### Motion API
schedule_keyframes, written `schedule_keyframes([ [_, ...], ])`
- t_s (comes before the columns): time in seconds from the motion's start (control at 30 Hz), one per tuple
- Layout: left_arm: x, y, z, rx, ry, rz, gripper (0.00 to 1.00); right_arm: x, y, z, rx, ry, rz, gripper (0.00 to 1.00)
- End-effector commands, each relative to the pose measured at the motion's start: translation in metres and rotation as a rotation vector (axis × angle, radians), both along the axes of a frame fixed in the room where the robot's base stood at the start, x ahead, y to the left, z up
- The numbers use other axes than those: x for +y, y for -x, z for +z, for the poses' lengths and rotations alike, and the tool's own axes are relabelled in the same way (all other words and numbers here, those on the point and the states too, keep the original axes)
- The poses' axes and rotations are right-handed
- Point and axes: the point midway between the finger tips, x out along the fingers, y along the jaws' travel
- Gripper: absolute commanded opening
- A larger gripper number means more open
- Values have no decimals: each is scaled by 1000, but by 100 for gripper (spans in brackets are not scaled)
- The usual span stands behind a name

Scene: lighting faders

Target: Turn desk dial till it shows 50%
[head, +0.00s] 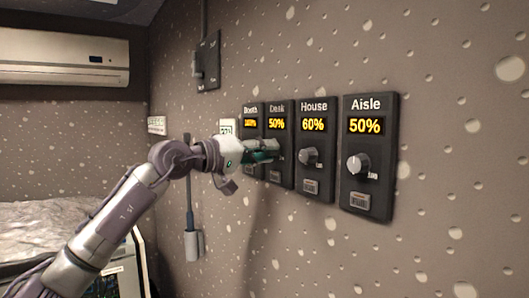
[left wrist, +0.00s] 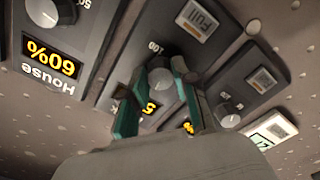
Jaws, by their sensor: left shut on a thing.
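The desk dial panel (head: 279,172) is a dark box on the wall, third from the right-hand end of the row. Its display (head: 277,124) reads 50% in yellow. My left gripper (head: 272,153) reaches in from the left and covers the desk knob in the head view. In the left wrist view, the grey desk knob (left wrist: 161,84) sits between the teal fingers of the gripper (left wrist: 156,90), which is shut on it. The desk display is partly hidden by a finger there. My right gripper is not in view.
The House panel (head: 314,179) reads 60% and the Aisle panel (head: 367,202) reads 50%, both to the right. The Booth display (head: 250,122) is just left and hard to read. A dark switch box (head: 207,62) is higher up. The wall below the panels is clear.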

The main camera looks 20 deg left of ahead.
Motion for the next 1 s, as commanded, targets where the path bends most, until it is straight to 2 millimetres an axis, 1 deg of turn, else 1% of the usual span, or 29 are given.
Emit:
schedule_keyframes([
  [0.3, -1, -1, -3, -52, -77, -1, 0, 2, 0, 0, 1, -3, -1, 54],
  [0.77, -1, -1, -4, -57, -86, -2, 0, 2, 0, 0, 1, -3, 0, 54],
  [0.8, -1, -1, -4, -56, -87, -1, 32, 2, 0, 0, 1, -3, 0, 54],
  [0.93, -1, -1, -3, -57, -86, -1, 54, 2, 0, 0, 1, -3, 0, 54],
  [1.0, 0, -1, -3, -58, -85, -1, 54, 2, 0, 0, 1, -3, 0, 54],
])
